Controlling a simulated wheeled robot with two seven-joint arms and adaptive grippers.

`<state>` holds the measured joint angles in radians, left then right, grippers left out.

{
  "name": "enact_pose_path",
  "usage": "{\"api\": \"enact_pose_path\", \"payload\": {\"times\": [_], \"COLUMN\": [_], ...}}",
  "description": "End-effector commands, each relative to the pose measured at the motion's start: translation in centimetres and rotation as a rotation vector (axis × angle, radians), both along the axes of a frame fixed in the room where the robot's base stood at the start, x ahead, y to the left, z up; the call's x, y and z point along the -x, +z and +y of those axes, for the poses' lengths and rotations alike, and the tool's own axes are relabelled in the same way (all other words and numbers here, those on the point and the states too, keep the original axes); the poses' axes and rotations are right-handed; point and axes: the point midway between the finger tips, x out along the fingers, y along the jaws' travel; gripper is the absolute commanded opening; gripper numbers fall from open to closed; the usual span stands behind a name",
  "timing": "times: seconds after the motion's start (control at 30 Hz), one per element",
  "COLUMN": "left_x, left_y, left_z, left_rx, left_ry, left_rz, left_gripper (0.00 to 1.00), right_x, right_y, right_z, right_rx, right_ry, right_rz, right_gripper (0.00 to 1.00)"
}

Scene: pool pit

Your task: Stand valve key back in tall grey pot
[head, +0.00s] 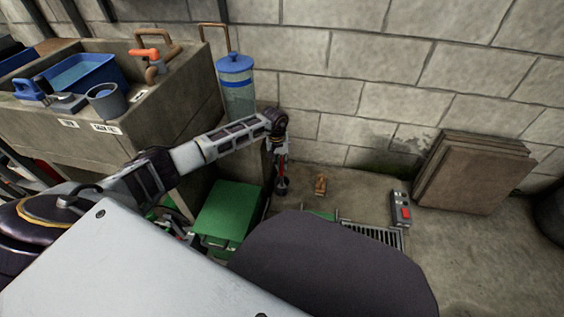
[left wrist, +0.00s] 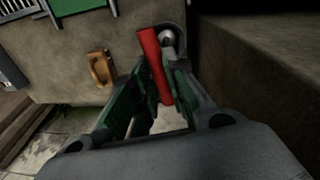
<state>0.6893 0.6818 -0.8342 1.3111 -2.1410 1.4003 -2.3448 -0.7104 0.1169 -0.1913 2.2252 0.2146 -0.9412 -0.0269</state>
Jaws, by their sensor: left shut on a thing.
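My left gripper (left wrist: 158,85) is shut on the red bar of the valve key (left wrist: 153,62). In the head view this gripper (head: 281,150) hangs low beside the concrete block, with a bit of red below it. A round dark grey rim (left wrist: 180,32), which looks like the tall grey pot, shows just past the red bar, with a shiny rounded metal piece at its opening. In the head view a small dark round shape (head: 281,187) lies below the gripper. I cannot tell whether the key's lower end is inside the pot. My right gripper is not in view.
A green box (head: 228,212) stands left of the gripper. Boards (head: 472,172) lean on the wall. A blue-lidded cylinder (head: 237,85) stands behind.

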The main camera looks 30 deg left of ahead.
Motion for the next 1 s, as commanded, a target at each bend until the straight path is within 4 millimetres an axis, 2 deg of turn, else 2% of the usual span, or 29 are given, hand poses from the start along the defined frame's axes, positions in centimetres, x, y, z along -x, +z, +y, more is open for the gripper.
{"api": "enact_pose_path", "payload": {"times": [0.7,0.73,0.8,0.9,1.0], "left_x": [0.02,0.02,0.03,0.04,0.05], "left_y": [-0.77,-0.76,-0.76,-0.77,-0.77], "left_z": [0.23,0.23,0.23,0.23,0.23], "left_rx": [-0.001,-0.001,-0.001,-0.001,-0.002], "left_ry": [0.002,0.002,0.002,0.002,0.002], "left_rz": [0.001,0.001,0.001,0.001,0.001], "left_gripper": [0.00,0.18,0.27,0.40,0.40], "right_x": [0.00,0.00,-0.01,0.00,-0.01], "right_y": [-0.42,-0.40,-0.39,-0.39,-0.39], "right_z": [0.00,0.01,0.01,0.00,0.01], "right_rx": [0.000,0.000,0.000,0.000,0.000], "right_ry": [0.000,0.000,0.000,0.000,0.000], "right_rz": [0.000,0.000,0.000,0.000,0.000], "right_gripper": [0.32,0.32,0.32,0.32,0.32]}}
